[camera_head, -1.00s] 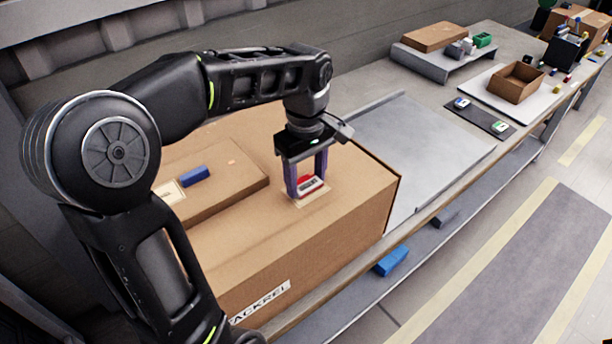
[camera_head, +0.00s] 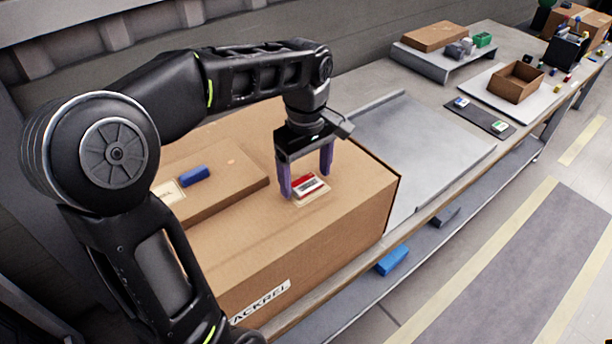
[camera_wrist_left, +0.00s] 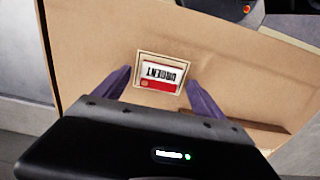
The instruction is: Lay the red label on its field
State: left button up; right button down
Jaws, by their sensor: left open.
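The red label (camera_head: 309,185) has a white printed panel and lies on the pale field (camera_head: 318,197) on top of the large cardboard box (camera_head: 345,215). In the left wrist view the label (camera_wrist_left: 160,77) reads "URGENT" upside down and lies inside the outline of the field (camera_wrist_left: 137,80). My left gripper (camera_head: 306,184) is open, with its purple fingers on either side of the label and apart from it. The left gripper also shows in the left wrist view (camera_wrist_left: 161,85). My right gripper is not in view.
A flatter carton (camera_head: 225,175) with a blue block (camera_head: 195,174) lies on the box, left of the label. A grey plate (camera_head: 425,140) is right of the box. Farther back are an open carton (camera_head: 516,83) and a raised shelf (camera_head: 425,63).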

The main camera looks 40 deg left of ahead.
pick_arm(q)
notch_tip(320, 180, up, 5)
jog(key=shift+f, duration=0.2)
jog(key=shift+r+p, duration=0.75)
jog(key=shift+r, duration=0.1)
jog(key=shift+r+p, duration=0.35)
jog(key=shift+r, duration=0.1)
jog(key=shift+f, duration=0.15)
